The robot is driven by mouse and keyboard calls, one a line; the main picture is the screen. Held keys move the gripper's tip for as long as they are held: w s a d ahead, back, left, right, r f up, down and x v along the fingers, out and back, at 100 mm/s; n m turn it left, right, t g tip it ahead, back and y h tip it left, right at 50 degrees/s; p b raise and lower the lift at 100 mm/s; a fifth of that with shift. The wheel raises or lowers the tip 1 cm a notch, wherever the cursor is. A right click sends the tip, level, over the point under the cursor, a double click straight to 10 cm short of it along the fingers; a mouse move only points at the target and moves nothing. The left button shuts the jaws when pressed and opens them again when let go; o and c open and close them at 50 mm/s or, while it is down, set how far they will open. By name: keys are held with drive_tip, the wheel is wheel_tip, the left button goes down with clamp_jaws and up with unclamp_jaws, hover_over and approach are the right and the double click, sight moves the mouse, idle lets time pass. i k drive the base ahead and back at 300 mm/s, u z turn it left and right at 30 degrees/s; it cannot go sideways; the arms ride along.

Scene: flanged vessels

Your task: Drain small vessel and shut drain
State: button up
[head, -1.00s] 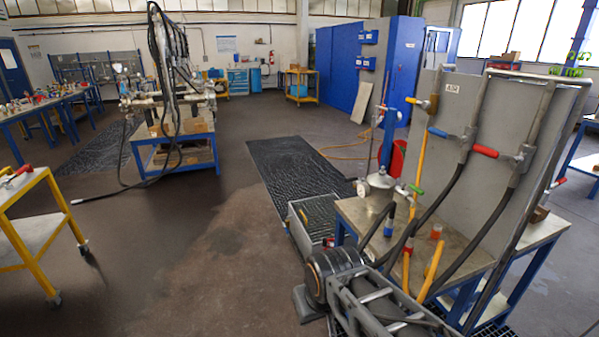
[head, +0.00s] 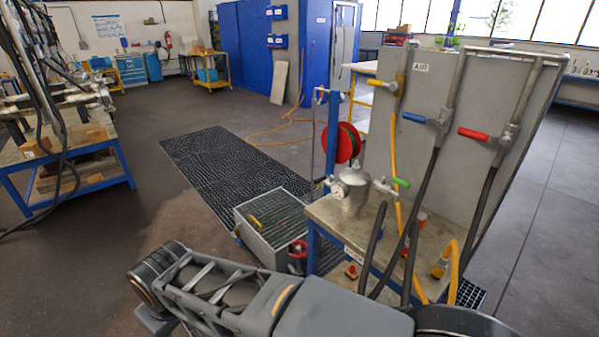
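The small metal vessel (head: 354,192) stands upright at the near left corner of the workbench (head: 325,212) in the head view. A round gauge is on its left side. A green-handled valve (head: 400,183) is at its upper right. A small red part (head: 352,271) shows low at the bench front; I cannot tell whether it is the drain handle. No flow of liquid is visible. My arm crosses the bottom of the view, in front of the bench, and hides part of its lower side. My gripper is not visible.
A grey panel (head: 465,95) behind carries blue-handled (head: 414,118) and red-handled (head: 473,134) valves with black hoses. Open floor is at left centre.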

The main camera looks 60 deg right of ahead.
sight(323, 178)
drive_tip(key=z, duration=0.4)
drive_tip(key=i, duration=0.9)
drive_tip(key=z, duration=1.3)
drive_tip(key=i, duration=0.5)
drive_tip(key=z, duration=0.5)
